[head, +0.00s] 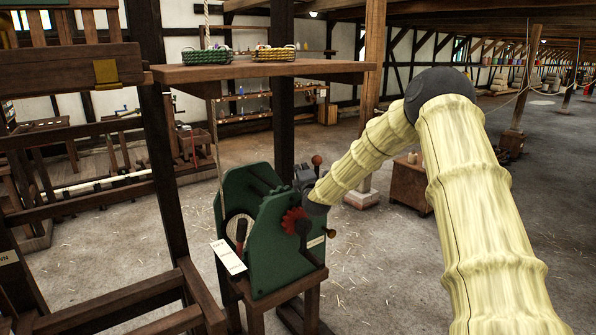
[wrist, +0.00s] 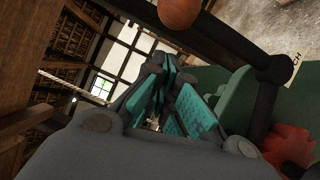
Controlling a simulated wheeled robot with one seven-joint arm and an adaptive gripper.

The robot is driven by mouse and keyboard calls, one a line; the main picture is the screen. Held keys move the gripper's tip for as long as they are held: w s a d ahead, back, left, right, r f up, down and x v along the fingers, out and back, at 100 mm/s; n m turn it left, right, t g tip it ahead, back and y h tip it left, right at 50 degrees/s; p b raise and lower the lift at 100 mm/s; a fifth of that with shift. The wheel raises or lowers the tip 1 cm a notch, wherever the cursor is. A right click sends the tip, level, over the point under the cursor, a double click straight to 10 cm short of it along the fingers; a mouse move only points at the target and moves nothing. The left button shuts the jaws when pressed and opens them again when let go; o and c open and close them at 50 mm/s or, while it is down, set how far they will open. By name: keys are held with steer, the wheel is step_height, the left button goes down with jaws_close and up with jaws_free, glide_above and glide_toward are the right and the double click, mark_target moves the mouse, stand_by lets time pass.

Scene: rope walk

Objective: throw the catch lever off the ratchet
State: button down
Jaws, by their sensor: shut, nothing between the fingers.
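The green machine (head: 265,205) stands on a wooden stand, with a red toothed ratchet wheel (head: 293,220) on its near face. The wheel also shows at the lower right of the wrist view (wrist: 290,145). A brown ball knob (head: 316,160) rises above the machine's top; a similar ball (wrist: 180,12) shows in the wrist view beside a dark bar (wrist: 235,45). The bar meets a round pivot near a partly visible label ending in "CH". My gripper (head: 304,176) is at the machine's upper edge. In the wrist view its teal-padded fingers (wrist: 168,75) are together and empty. Contact with the lever cannot be told.
Dark posts and a timber frame (head: 90,170) stand close on the left. A wooden box (head: 410,185) is behind my arm; floor beyond is open.

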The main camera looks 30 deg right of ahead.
steer(key=shift+s+d+r+p, duration=0.1)
steer(key=shift+d+p, duration=0.1)
steer(key=shift+d, duration=0.3)
steer(key=shift+d+r+p, duration=0.1)
steer(key=shift+d+p, duration=0.05)
steer(key=shift+d, duration=0.3)
steer(key=shift+b, duration=0.5)
